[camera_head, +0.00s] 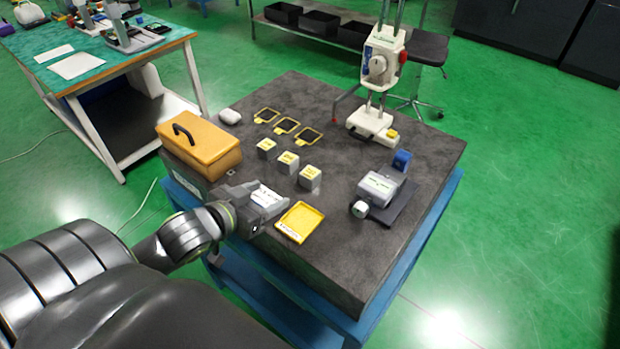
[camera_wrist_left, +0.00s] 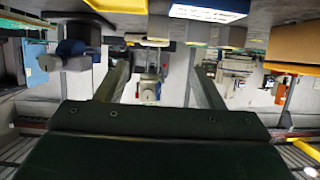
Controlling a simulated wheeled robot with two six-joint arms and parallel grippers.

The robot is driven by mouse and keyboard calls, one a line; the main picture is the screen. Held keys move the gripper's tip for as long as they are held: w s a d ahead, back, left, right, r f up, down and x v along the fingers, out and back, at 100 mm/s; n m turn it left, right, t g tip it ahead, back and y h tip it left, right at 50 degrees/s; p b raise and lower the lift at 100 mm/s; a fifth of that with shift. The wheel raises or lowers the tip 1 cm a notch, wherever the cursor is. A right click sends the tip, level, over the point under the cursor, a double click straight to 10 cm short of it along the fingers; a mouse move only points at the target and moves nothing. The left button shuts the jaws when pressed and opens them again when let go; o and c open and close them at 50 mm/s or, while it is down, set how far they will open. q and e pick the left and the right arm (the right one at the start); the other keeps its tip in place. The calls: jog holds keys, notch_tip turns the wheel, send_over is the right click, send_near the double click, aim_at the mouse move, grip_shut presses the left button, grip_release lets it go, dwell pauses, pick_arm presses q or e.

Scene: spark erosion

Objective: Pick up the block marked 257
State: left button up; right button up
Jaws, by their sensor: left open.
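Three small grey blocks with yellow tops stand in a slanting row on the dark stone table: a far one (camera_head: 266,149), a middle one (camera_head: 287,163) and a near one (camera_head: 309,178). Their markings are too small to read, so I cannot tell which is 257. My left gripper (camera_head: 272,204) is open and empty, low at the table's near left side, short of the blocks. Its spread fingers (camera_wrist_left: 160,75) show in the left wrist view, which looks upside down, with the blocks small near the top. My right gripper is not in view.
A yellow tray (camera_head: 299,222) lies right of my left gripper, and an orange case (camera_head: 199,143) stands to its left. A white card (camera_head: 265,196) is partly hidden by the gripper.

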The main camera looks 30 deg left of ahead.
pick_arm(q)
send_near(308, 175)
jog(key=shift+x, duration=1.05)
jog(key=shift+w+a+f, duration=0.15)
jog(key=shift+w+f, duration=0.1)
jog(key=shift+w, duration=0.15)
jog(key=p+x, duration=0.1)
jog(key=x, duration=0.3)
jog(key=shift+w+p, duration=0.25)
jog(key=shift+p, duration=0.15)
jog(key=shift+w+f, duration=0.2)
jog(key=shift+w, duration=0.15)
jog(key=c, duration=1.2)
